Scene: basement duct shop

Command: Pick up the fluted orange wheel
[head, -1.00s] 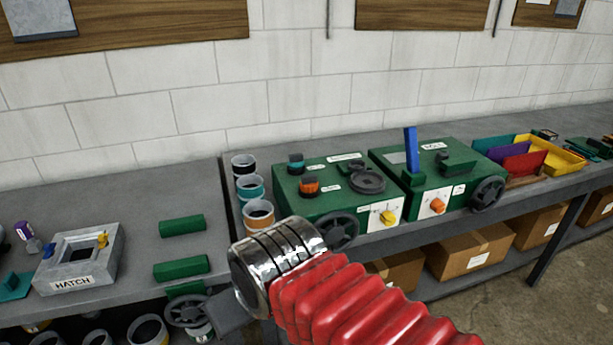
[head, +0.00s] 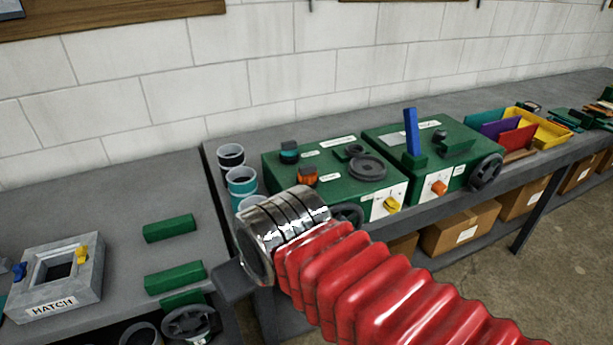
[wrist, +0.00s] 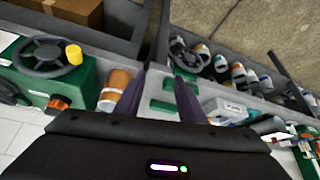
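The fluted orange wheel (head: 307,177) appears to be the ridged orange knob on top of the left green box (head: 330,183). In the wrist view an orange knob (wrist: 58,103) at left, on the green box there, looks like the same one. A second orange knob (head: 438,188) is on the front of the right green box (head: 440,150). My gripper (wrist: 160,80) shows two separated fingers with nothing between them; it is over the bench, apart from the orange wheel. In the head view my arm hides most of it; only a dark part shows.
Banded cans (head: 231,156) stand left of the box; an orange-banded one (wrist: 117,85) is beside my finger. Green bars (head: 170,228) and the hatch block (head: 100,290) lie on the left bench. Handwheels (head: 487,172) jut from the fronts. Coloured bins (head: 545,130) stand at right.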

